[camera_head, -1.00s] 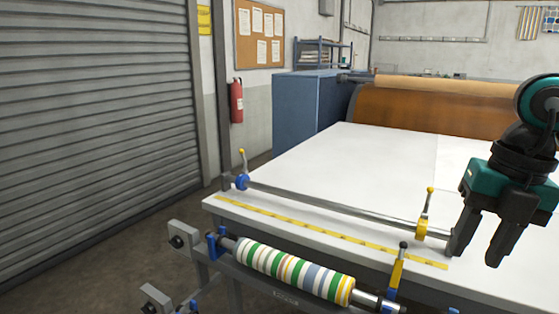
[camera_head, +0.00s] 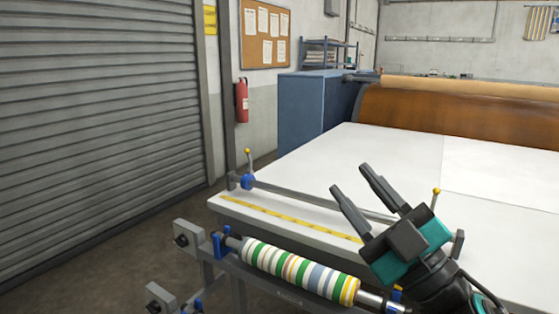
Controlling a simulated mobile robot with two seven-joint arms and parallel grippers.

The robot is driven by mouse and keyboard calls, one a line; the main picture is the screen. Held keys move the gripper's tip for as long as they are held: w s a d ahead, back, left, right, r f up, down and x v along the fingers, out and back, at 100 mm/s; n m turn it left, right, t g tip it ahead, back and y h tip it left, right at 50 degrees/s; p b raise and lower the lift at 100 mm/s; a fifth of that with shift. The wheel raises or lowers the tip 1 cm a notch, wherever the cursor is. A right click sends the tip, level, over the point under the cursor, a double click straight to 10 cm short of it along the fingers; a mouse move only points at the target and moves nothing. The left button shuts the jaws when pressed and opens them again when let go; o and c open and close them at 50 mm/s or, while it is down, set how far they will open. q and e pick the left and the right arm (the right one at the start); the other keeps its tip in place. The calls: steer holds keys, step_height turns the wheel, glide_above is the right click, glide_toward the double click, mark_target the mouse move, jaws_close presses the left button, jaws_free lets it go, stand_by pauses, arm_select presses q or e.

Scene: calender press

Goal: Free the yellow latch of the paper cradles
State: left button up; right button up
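The striped paper roll (camera_head: 300,272) lies on its metal shaft along the front of the table. A blue cradle (camera_head: 220,243) holds the shaft's left end. The shaft's right end (camera_head: 370,297) is partly covered by my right arm. Only a scrap of the yellow latch (camera_head: 397,288) shows there, beside my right gripper's body; its lever is hidden. My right gripper (camera_head: 350,179) is open and empty. Its two fingers point up and left over the table's front part, above and behind the roll. My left gripper is not in view.
A metal bar (camera_head: 310,200) crosses the white table (camera_head: 350,150), with a blue clamp (camera_head: 247,181) at its left and a yellow-knobbed lever (camera_head: 436,196) at its right. A yellow ruler strip (camera_head: 270,212) runs along the front. The table beyond the bar is clear.

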steer(key=d+f+m+g+h, duration=0.2)
steer(key=d+f+m+h, duration=0.4)
steer(key=f, duration=0.3)
steer(key=d+f+m+g+h, duration=0.2)
steer(key=d+f+m+h, duration=0.1)
steer(key=f+m+h, duration=0.55)
steer(key=s+d+f+g, duration=0.1)
steer(key=s+f+g, duration=1.1)
steer(key=s+f, duration=0.75)
steer(key=w+a+f+n+t+y, duration=0.1)
steer(key=w+a+f+t, duration=0.1)
steer(key=w+f+t, duration=0.4)
steer(key=shift+w+a+f+t, duration=0.15)
steer(key=shift+a+f+t, duration=0.2)
steer(key=shift+f+t, duration=0.45)
steer(key=shift+y, duration=0.45)
